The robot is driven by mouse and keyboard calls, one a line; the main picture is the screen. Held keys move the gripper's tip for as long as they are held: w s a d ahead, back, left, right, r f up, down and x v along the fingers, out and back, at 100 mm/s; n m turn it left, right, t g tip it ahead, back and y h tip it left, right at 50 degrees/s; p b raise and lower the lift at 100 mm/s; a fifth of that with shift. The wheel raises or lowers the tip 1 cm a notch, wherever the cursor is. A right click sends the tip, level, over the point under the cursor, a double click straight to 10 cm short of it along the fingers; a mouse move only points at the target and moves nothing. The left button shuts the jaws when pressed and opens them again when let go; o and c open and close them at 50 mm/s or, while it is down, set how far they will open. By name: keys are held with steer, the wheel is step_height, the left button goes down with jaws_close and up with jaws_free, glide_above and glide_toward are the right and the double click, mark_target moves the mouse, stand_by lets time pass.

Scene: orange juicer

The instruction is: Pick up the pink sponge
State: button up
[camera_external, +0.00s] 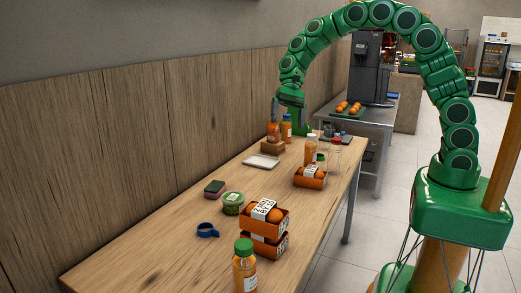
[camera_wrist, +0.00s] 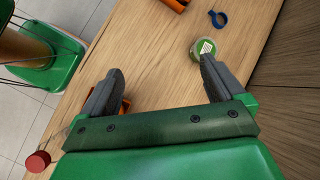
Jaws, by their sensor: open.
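The pink sponge (camera_external: 214,188) is a small block with a dark top and a pinkish side. It lies flat on the wooden table, left of the round green-lidded tub (camera_external: 233,203) in the external view. I cannot make it out in the wrist view.
A blue ring (camera_external: 207,230), stacked orange crates (camera_external: 264,240) and a green-capped bottle (camera_external: 245,268) stand nearer the camera. A white tray (camera_external: 261,161), bottles (camera_external: 311,151) and another orange crate (camera_external: 310,178) stand farther back. A wooden wall (camera_external: 120,150) borders the table's left side.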

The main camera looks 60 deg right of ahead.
steer(key=w+a+f+m+y, duration=0.35)
steer(key=w+f, duration=0.65)
steer(key=w, duration=0.5)
steer(key=m+t+y, duration=0.1)
steer(key=m+t, duration=0.1)
steer(key=m, duration=0.3)
glide_toward(215, 185)
steer(key=shift+s+a+r, duration=0.15)
steer(key=shift+s+a, duration=0.15)
steer(key=shift+a, duration=0.05)
steer(key=shift+w+f, duration=0.25)
steer(key=shift+f, duration=0.3)
steer(key=shift+x, duration=3.9)
steer(key=shift+a+r, duration=0.1)
steer(key=shift+r, duration=0.05)
steer(key=c, duration=1.2)
